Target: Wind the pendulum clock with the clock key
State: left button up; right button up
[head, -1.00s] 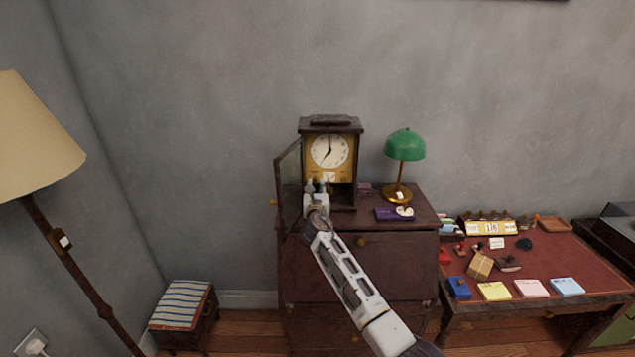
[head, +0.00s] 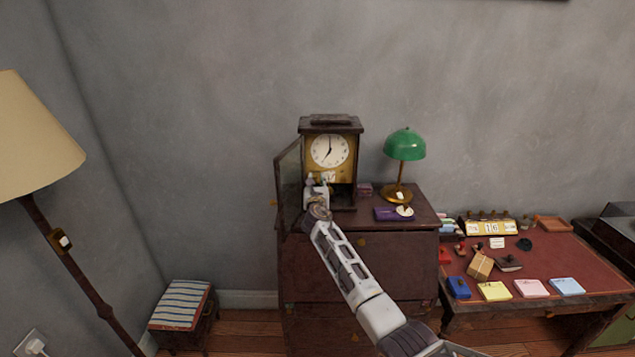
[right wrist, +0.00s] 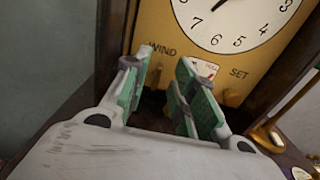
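The pendulum clock (head: 344,172) stands upright on the dark chest, with its glass door (head: 289,185) swung open to the left. Its white dial (head: 329,150) sits on a gold panel, which also shows in the right wrist view (right wrist: 165,22) with the words WIND and SET. My right gripper (head: 318,181) is at the open front of the clock, just below the dial. I cannot make out the clock key. My left gripper is not in view.
A green lamp (head: 405,145) and a purple box (head: 393,214) stand right of the clock on the chest (head: 360,265). A small white card with red marks (right wrist: 203,67) shows behind the right finger. A cluttered red-topped desk (head: 540,267) is at the right.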

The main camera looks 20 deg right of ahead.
grip_shut()
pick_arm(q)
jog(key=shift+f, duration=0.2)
pick_arm(e)
jog(key=shift+m, duration=0.5)
